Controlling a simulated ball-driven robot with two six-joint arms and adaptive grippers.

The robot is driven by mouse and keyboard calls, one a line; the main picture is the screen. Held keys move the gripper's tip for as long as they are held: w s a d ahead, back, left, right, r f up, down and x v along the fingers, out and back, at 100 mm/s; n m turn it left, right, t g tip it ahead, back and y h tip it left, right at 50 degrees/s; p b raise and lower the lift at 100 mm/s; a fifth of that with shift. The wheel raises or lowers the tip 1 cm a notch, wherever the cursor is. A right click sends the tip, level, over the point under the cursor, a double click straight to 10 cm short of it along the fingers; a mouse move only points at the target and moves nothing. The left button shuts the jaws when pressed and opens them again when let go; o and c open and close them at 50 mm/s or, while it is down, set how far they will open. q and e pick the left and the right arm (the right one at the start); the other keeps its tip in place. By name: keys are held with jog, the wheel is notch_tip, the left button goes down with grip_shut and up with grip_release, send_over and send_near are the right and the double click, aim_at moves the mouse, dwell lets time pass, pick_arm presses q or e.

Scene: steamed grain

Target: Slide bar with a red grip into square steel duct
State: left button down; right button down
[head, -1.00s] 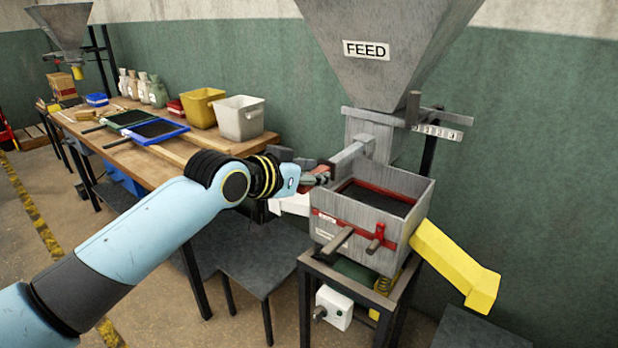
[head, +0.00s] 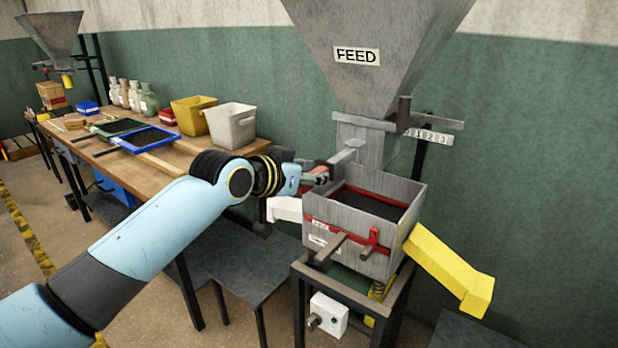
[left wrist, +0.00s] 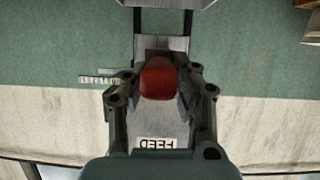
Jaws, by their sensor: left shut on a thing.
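My left gripper (head: 318,178) is shut on the red grip (left wrist: 158,80) of the bar, which shows between the fingers in the left wrist view. In the head view, the grey bar (head: 344,157) runs from the gripper up and right to the square steel duct (head: 372,146) under the feed hopper. The bar's far end meets or overlaps the duct's face; I cannot tell how far it is inside. The fingers partly hide the grip. My right gripper is not in view.
A grey sieve box (head: 345,232) with a red band stands just below the bar, on a metal stand. A yellow chute (head: 448,268) sticks out to its right. A wooden bench (head: 150,170) with trays and bins is at the left.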

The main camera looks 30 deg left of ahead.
aim_at(339, 156)
pick_arm(q)
jog(key=shift+w+d+r+b, duration=0.15)
jog(key=shift+w+b, duration=0.4)
jog(key=shift+w, duration=1.45)
jog(key=shift+w+b, duration=0.3)
jog(key=shift+w, duration=0.5)
jog(key=shift+w+d+b, duration=0.15)
jog(key=shift+w+b, duration=0.35)
jog(key=shift+w, duration=0.75)
jog(key=shift+w+d+b, duration=0.1)
jog(key=shift+w+b, duration=0.35)
jog(key=shift+w, duration=0.75)
dwell(0.3)
jog(key=c, duration=1)
grip_release()
jog(key=shift+w, duration=0.1)
jog(key=shift+s, duration=0.2)
